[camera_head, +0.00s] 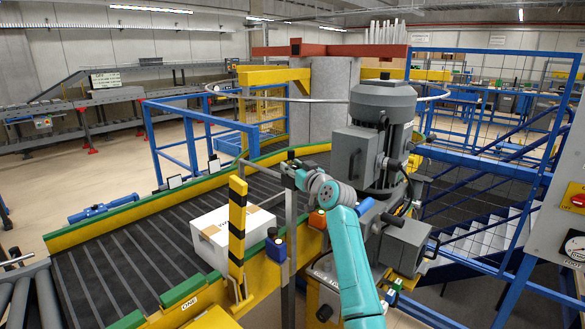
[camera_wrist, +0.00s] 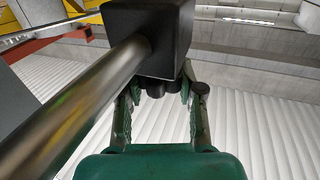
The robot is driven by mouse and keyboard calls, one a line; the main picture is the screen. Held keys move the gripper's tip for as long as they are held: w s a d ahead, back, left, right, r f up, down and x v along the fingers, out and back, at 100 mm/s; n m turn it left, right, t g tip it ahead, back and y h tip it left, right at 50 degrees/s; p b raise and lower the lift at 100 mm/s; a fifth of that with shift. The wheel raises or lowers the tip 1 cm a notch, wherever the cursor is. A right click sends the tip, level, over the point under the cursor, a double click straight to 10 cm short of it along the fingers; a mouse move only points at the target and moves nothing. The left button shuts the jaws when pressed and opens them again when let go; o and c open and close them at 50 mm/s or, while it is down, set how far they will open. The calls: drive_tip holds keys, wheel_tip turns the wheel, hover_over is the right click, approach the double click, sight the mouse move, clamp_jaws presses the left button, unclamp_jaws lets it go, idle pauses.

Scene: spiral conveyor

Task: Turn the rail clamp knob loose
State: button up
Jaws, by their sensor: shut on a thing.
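The rail clamp is a black block (camera_wrist: 150,38) on a round metal rod (camera_wrist: 75,100) in the wrist view. Its dark knob (camera_wrist: 156,86) sticks out from the block's underside toward my gripper. My green gripper (camera_wrist: 160,92) has one finger on each side of the knob and is shut on it. The fingertips and part of the knob are hidden by the block. In the head view my gripper (camera_head: 294,170) is at the top of a grey upright post (camera_head: 291,215), beside the conveyor. The knob is too small to make out there.
A white carton (camera_head: 232,238) lies on the dark conveyor (camera_head: 110,262), behind a yellow-black striped post (camera_head: 238,230). A grey motor (camera_head: 382,130) stands close to the right of my arm. Blue railings (camera_head: 490,150) and stairs are farther right.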

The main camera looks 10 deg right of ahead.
drive_tip(key=o, duration=1.2)
drive_tip(key=shift+c, duration=0.2)
drive_tip(key=shift+s, duration=0.1)
drive_tip(key=v, duration=1.2)
